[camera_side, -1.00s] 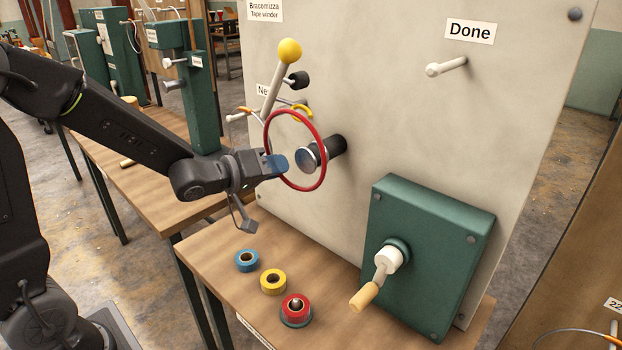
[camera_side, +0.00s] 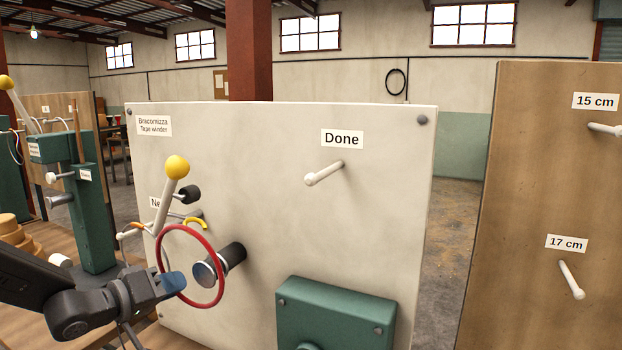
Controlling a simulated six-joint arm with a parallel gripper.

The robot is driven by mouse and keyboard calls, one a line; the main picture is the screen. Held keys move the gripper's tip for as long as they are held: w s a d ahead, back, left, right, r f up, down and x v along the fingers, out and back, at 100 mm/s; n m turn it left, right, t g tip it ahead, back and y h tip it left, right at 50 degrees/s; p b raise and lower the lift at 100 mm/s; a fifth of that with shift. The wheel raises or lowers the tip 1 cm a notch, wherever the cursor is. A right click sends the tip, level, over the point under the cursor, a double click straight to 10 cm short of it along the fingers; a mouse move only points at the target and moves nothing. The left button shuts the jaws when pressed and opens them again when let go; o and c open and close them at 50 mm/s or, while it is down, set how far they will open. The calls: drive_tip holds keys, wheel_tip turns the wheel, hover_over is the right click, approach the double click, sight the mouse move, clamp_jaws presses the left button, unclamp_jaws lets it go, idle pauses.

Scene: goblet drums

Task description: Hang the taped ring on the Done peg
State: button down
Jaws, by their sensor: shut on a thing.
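The red taped ring (camera_side: 180,225) is upright in my gripper (camera_side: 176,285), in front of the pale panel (camera_side: 260,230). My gripper, with a blue fingertip, is shut on the ring's lower left. In this view the ring overlaps the metal-faced end of a black spindle (camera_side: 232,254); I cannot tell whether it is around the spindle or in front of it. The Done peg (camera_side: 324,174) is a bare white peg below the Done label (camera_side: 342,139), up and right of the ring.
A lever with a yellow knob (camera_side: 177,167) and a black knob (camera_side: 190,194) stand above the ring. A green box (camera_side: 335,315) is at lower right. A brown board (camera_side: 530,200) with pegs stands farther right. The panel around the Done peg is clear.

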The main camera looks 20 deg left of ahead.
drive_tip(key=shift+r+y, duration=0.3)
drive_tip(key=shift+r, duration=0.15)
wheel_tip(320, 180, up, 7)
drive_tip(key=s+d+n+y, duration=0.3)
drive_tip(key=y, duration=0.1)
drive_tip(key=s+d+r+m+h, duration=0.1)
drive_tip(key=d+r+m+h, duration=0.2)
drive_tip(key=d, duration=0.7)
drive_tip(key=s+d+r+m+h, duration=0.1)
drive_tip(key=d+r+m+h, duration=0.2)
drive_tip(key=d, duration=0.6)
drive_tip(key=w+f+n+h, duration=0.1)
drive_tip(key=w+f, duration=0.1)
drive_tip(key=w, duration=1)
drive_tip(key=shift+w+g, duration=0.3)
drive_tip(key=shift+w, duration=0.1)
drive_tip(key=shift+d, duration=0.1)
